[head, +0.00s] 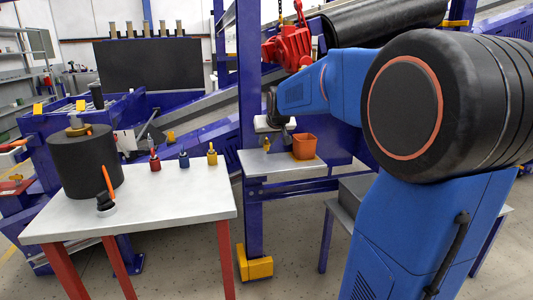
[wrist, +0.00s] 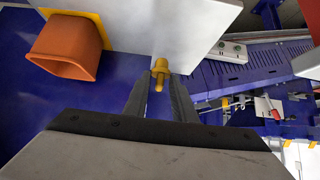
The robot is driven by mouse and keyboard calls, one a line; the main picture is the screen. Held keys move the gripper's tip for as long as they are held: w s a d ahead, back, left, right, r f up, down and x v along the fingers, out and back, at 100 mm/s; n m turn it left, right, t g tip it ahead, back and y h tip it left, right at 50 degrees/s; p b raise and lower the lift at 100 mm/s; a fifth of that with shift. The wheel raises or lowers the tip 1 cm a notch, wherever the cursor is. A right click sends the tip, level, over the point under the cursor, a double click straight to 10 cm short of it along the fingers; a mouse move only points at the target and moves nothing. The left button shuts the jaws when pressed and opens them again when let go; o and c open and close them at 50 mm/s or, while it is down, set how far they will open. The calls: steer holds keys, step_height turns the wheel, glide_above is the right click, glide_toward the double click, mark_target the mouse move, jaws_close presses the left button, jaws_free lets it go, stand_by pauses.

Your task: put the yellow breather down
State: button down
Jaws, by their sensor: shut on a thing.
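The yellow breather (wrist: 160,74) shows between the fingertips of my gripper (wrist: 160,90) in the wrist view, and the jaws are shut on it. Its lower part lies between the dark fingers and is partly hidden. In the head view the yellow breather (head: 267,145) shows small, below my wrist, at the left part of a small grey shelf table (head: 272,170). I cannot tell whether it touches the surface. A pale table surface (wrist: 190,25) lies just beyond it in the wrist view.
An orange bin (head: 304,147) stands on the shelf table, right of the breather; it also shows in the wrist view (wrist: 68,48). A blue post (head: 250,110) rises on the left. The left table (head: 170,208) holds red (head: 154,163), blue (head: 184,160) and yellow (head: 212,156) pieces and a black drum (head: 85,165).

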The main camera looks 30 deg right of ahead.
steer(key=shift+f, duration=2.35)
steer(key=shift+f, duration=0.1)
steer(key=c, duration=1.5)
jaws_free()
steer(key=shift+o, duration=0.2)
steer(key=shift+r, duration=0.2)
steer(key=v, duration=1.2)
steer(key=s+a+f+n+g+y, duration=0.1)
steer(key=s+a+f, duration=0.4)
steer(key=s, duration=0.5)
steer(key=s+a+f+n+g, duration=0.1)
steer(key=s+a+f, duration=0.4)
steer(key=s, duration=0.5)
steer(key=s+a+f+n+g+y, duration=0.1)
steer(key=s+a+f+g, duration=0.1)
steer(key=s+a+f, duration=0.4)
steer(key=s+f, duration=0.2)
steer(key=s, duration=0.2)
steer(key=shift+s+y, duration=0.3)
steer(key=shift+s, duration=0.1)
